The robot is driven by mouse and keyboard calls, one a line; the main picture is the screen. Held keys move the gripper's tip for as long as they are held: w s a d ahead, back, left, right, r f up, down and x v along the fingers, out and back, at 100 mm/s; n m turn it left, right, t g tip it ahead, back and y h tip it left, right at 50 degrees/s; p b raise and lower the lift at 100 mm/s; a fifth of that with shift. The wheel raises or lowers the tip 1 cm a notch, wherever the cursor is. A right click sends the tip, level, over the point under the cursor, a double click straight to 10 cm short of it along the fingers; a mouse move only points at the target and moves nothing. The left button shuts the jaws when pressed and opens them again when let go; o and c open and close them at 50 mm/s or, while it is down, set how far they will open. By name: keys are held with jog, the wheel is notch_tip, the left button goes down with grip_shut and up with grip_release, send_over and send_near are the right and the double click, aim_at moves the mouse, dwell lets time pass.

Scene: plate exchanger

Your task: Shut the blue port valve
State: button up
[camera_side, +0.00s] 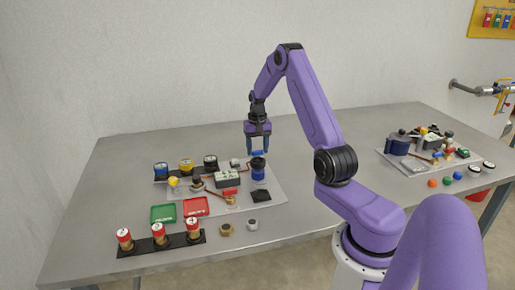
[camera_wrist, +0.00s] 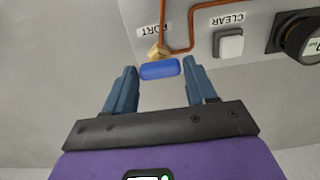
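The blue port valve has a blue handle (camera_wrist: 160,69) on a brass body (camera_wrist: 158,51), beside the PORT label in the wrist view. The handle looks crosswise to the copper pipe (camera_wrist: 162,22) above it in that view. My gripper (camera_wrist: 160,73) is open, with the handle between or just beyond its fingertips and a gap on each side. Contact does not show. In the side view my gripper (camera_side: 258,149) points down, just above a blue and black cylinder (camera_side: 258,172). A small blue piece, which looks like the handle (camera_side: 258,153), shows at the fingertips.
The light panel (camera_side: 275,195) carries dials, copper pipes, a red handle (camera_side: 230,191) and a CLEAR button (camera_wrist: 230,45). Green (camera_side: 163,214) and red (camera_side: 196,206) trays and a black rack (camera_side: 150,247) of red-topped cylinders stand in front. A second panel (camera_side: 430,162) is at right.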

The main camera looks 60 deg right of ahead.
aim_at(258, 150)
jog(key=shift+o, duration=1.2)
notch_tip(258, 150, up, 18)
jog(key=shift+f, duration=0.25)
jog(key=shift+a, duration=0.1)
